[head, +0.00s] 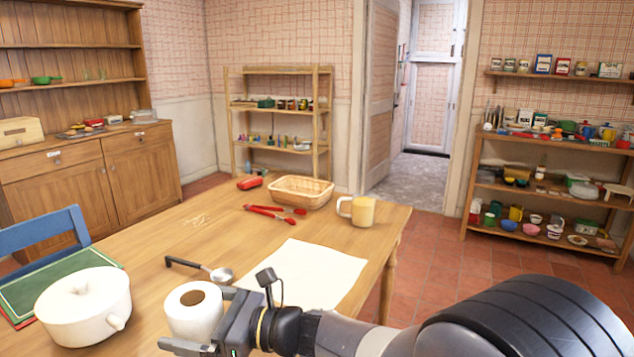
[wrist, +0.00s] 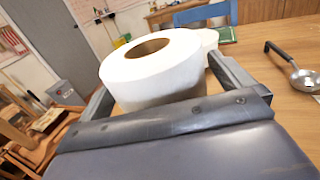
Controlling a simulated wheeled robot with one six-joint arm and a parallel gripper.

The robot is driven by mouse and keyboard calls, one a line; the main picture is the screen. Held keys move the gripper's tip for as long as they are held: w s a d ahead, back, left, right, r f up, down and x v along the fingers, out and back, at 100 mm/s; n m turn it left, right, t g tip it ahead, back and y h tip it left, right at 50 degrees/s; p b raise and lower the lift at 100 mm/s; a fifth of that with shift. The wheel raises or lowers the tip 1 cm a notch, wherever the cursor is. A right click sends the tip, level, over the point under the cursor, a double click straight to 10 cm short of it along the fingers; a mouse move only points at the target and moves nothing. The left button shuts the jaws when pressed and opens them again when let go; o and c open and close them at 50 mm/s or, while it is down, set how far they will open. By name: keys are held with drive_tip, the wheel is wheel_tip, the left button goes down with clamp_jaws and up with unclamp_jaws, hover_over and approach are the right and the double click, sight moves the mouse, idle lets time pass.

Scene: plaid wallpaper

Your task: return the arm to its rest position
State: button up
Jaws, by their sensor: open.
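My gripper (head: 194,320) is at the front of the wooden table, with my arm reaching in from the lower right. Its jaws are open, one finger on each side of a white paper roll (head: 194,313). In the wrist view the roll (wrist: 150,75) stands upright between the two fingers (wrist: 165,90), its brown core hole facing up. A small gap seems to show beside the left finger; contact on the right is unclear. The roll's base is hidden in both views.
A white lidded pot (head: 84,305) stands left of the roll. A ladle (head: 220,274), white sheet (head: 300,272), red tongs (head: 275,211), wicker basket (head: 301,193) and yellow mug (head: 360,211) lie farther back on the table (head: 160,245). A blue chair (head: 45,245) is at left.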

drive_tip(key=shift+f, duration=0.1)
idle(0.3)
drive_tip(key=shift+f+b, duration=0.8)
drive_tip(key=s+d+p, duration=0.1)
drive_tip(key=s+d, duration=0.1)
drive_tip(key=d, duration=0.9)
drive_tip(key=a, duration=0.3)
drive_tip(key=w+a, duration=0.1)
drive_tip(key=a, duration=0.3)
drive_tip(key=w+a+b, duration=0.1)
drive_tip(key=a, duration=0.3)
drive_tip(key=shift+a, duration=0.2)
wheel_tip(320, 180, up, 15)
drive_tip(key=p, duration=1.3)
drive_tip(key=shift+d, duration=0.2)
